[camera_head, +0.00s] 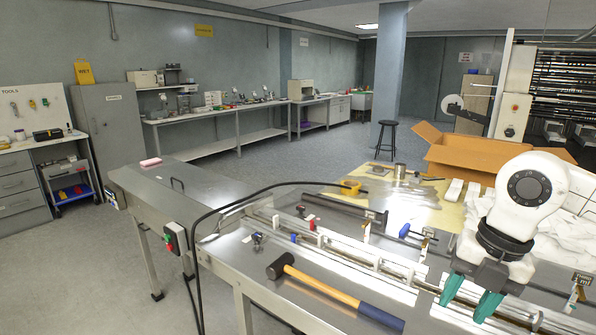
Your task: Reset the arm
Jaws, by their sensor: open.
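My gripper (471,298) is at the lower right in the head view, at the end of my white arm (527,190). Its two green fingers point down and stand apart, with nothing visible between them. They are over the right part of the metal machine table (240,262), near the long rail. I cannot tell how high above the surface the fingertips are.
A mallet (330,290) with a black head lies left of my gripper. An open cardboard box (470,153) and white sheets (562,226) are behind my arm. A black cable (198,225) arches over the table's left part. A stool (386,140) stands on open floor.

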